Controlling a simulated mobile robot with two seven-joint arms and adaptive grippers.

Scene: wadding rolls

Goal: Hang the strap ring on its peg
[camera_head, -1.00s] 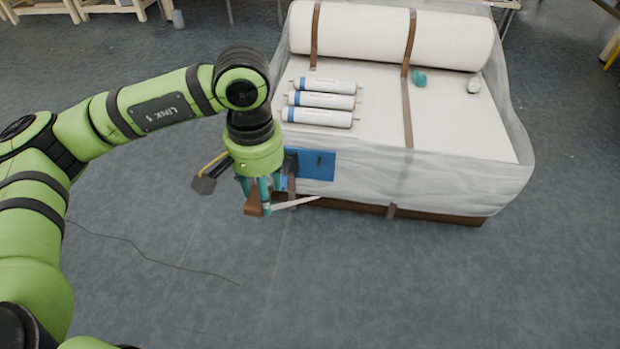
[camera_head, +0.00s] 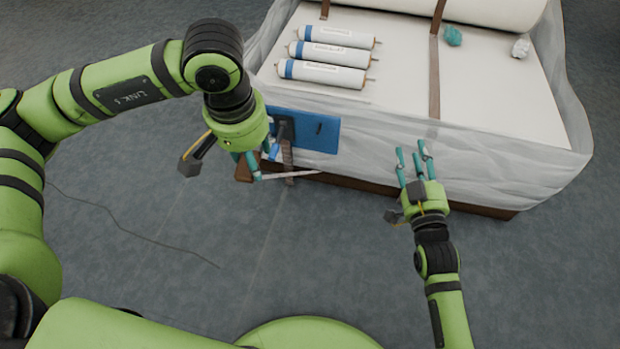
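A blue panel (camera_head: 318,132) is on the near left side of the wrapped bed, with a small dark mark on it that may be the peg. A dark brown strap (camera_head: 288,160) hangs beside the panel's left part; I cannot make out its ring. My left gripper (camera_head: 254,164) points down, left of the panel, its teal fingers around a brown block (camera_head: 244,168). A thin pale strip (camera_head: 292,175) extends right from the fingers, in front of the strap. My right gripper (camera_head: 412,164) is open and empty, fingers spread, in front of the bed's near side.
Three white rolls with blue bands (camera_head: 322,75) lie on the bed, below a big white roll (camera_head: 465,10). A teal lump (camera_head: 452,36) and a whitish lump (camera_head: 521,47) lie to the right. Thin sheeting (camera_head: 480,160) covers the bed's sides. A cable (camera_head: 135,240) lies on open floor.

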